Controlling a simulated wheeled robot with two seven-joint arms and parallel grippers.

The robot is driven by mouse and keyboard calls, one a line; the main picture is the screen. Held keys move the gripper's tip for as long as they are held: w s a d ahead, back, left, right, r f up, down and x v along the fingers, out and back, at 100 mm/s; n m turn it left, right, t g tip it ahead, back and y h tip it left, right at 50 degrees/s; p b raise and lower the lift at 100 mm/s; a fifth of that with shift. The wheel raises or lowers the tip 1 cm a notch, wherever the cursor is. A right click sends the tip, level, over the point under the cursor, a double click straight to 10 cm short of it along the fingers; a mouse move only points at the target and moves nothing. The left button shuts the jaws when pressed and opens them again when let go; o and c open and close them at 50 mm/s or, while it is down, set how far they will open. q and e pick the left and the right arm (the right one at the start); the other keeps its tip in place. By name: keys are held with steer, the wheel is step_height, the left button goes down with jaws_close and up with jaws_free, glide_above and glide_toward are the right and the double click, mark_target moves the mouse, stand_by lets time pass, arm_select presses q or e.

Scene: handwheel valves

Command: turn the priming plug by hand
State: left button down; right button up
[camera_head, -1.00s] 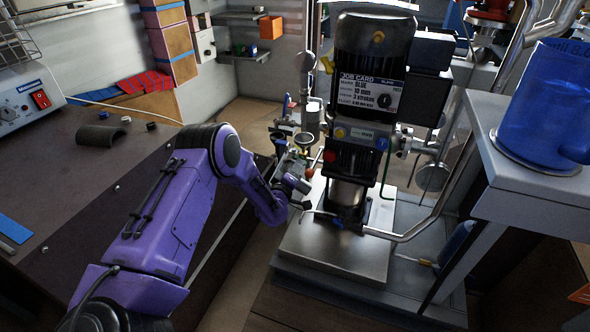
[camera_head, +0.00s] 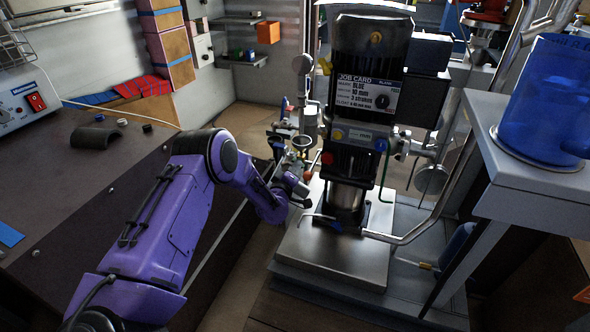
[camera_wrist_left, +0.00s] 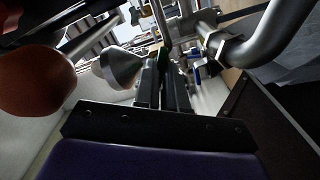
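The pump (camera_head: 365,110) stands upright on a pale metal plinth, with a job card (camera_head: 368,92) on its front reading BLUE. Small coloured plugs show on its body: red (camera_head: 327,158), yellow (camera_head: 338,134) and blue (camera_head: 381,144). I cannot tell for certain which is the priming plug. My left gripper (camera_head: 304,190) is low at the pump's left side, below a small funnel (camera_head: 303,143). In the left wrist view its narrow dark fingers (camera_wrist_left: 166,82) lie close together. Whether they hold anything is unclear. My right gripper is not in view.
A metal pipe (camera_head: 410,230) bends along the pump's lower right. A blue transparent container (camera_head: 545,100) stands on the grey stand at right. The dark bench (camera_head: 70,190) lies left. In the left wrist view, a red rounded object (camera_wrist_left: 35,78) and grey cone (camera_wrist_left: 118,65) are near the fingers.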

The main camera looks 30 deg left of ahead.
arm_select(q)
steer(key=shift+d+r+m, duration=0.1)
steer(key=shift+m, duration=1)
steer(key=c, duration=1.2)
jaws_free()
steer(key=p+v, duration=0.4)
steer(key=v, duration=0.2)
